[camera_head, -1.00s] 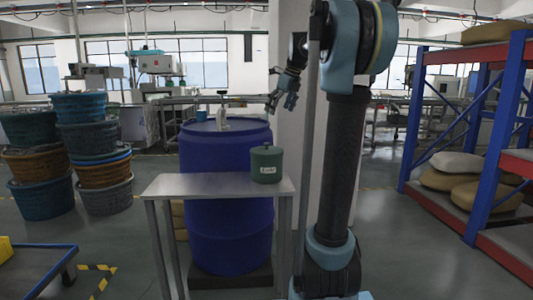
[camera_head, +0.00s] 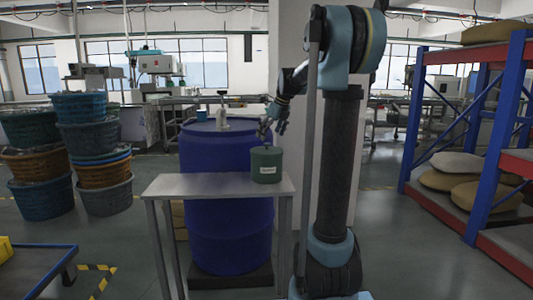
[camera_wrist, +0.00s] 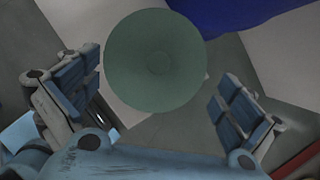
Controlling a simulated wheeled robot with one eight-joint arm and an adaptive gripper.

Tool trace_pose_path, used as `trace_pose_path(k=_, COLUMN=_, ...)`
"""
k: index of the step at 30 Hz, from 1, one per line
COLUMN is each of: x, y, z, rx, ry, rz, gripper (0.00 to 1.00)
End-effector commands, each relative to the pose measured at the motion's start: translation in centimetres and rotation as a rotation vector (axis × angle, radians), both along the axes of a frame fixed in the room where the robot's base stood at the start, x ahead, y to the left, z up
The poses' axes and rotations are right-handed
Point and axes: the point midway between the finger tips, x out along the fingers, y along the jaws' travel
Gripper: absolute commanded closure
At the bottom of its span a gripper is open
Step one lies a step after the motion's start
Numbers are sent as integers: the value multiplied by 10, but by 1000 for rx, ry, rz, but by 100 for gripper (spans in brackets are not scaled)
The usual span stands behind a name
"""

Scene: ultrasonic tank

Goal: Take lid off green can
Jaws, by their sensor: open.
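The green can (camera_head: 266,170) stands upright on the right end of a grey metal table (camera_head: 205,186), with a pale label on its front. Its round green lid (camera_head: 266,150) is on top. In the wrist view the lid (camera_wrist: 155,60) shows from above as a disc with a small knob at its centre. My gripper (camera_head: 273,130) is just above the can, pointing down. In the wrist view my gripper (camera_wrist: 158,98) is open, with one finger on each side below the lid's disc. Nothing is held between the fingers.
A large blue barrel (camera_head: 226,235) stands right behind the table, with a pump bottle (camera_head: 222,118) on its top. Stacked baskets (camera_head: 92,140) are at the left. A blue and red rack (camera_head: 490,160) stands at the right.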

Motion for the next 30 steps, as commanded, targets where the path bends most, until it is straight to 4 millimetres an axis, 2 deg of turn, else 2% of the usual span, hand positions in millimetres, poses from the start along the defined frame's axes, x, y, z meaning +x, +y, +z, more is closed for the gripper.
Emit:
trace_pose_path(k=10, x=11, y=13, z=-39, rx=0, ry=0, rz=1, gripper=0)
trace_pose_path(k=20, x=12, y=15, z=-45, rx=0, ry=0, rz=0, gripper=0)
trace_pose_path(k=23, x=12, y=15, z=-45, rx=0, ry=0, rz=0, gripper=18)
trace_pose_path(k=27, x=13, y=15, z=-45, rx=0, ry=0, rz=1, gripper=50)
trace_pose_path(k=30, x=12, y=15, z=-46, rx=0, ry=0, rz=1, gripper=52)
